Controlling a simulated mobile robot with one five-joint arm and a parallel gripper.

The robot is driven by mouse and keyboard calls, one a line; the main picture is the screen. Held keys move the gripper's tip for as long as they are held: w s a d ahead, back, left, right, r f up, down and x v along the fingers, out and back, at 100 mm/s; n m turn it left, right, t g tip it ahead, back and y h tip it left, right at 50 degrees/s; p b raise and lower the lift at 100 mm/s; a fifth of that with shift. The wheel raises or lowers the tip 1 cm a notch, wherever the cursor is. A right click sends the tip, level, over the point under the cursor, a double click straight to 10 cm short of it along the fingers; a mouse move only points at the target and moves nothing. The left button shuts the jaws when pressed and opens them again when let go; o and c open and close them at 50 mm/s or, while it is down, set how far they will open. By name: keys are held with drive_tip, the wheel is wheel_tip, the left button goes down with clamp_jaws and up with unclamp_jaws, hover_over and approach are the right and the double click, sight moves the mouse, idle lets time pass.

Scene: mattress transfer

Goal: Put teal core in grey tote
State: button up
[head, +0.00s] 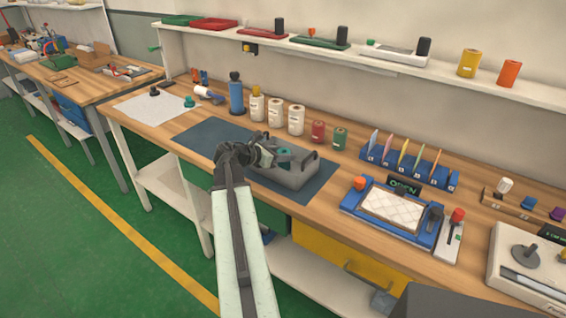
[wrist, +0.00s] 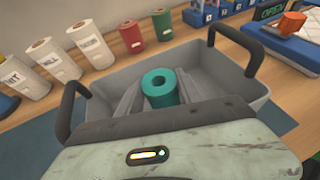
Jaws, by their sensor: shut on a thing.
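The teal core (wrist: 159,87) is a short hollow cylinder, standing roughly upright between the two grey fingers of my gripper (wrist: 158,92) in the wrist view. My gripper is shut on it. In the head view the core (head: 284,153) shows as a small teal patch at my gripper (head: 276,156). The grey tote (head: 298,178) is an open box with dark handles on the blue-grey mat. In the wrist view the tote (wrist: 228,85) surrounds the core from my viewpoint. I cannot tell whether the core touches its floor; my gripper body hides the near side.
White rolls (head: 275,115), a red roll (head: 318,132) and a green roll (head: 340,138) stand behind the tote. A blue rack (head: 408,172) and a blue-framed tray (head: 392,208) are to the right. The mat (head: 205,138) is bare left of my gripper.

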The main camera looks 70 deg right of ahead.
drive_tip(key=shift+f, duration=0.3)
drive_tip(key=o, duration=1.4)
drive_tip(key=shift+r, duration=0.1)
drive_tip(key=shift+c, duration=0.2)
drive_tip(key=shift+r, duration=0.1)
drive_tip(key=shift+w+a+r+p, duration=0.15)
drive_tip(key=shift+r+p, duration=0.1)
drive_tip(key=shift+p, duration=0.2)
drive_tip(key=p+v, duration=0.4)
drive_tip(key=v, duration=0.7)
drive_tip(key=shift+a, duration=0.25)
drive_tip(key=shift+w, duration=0.1)
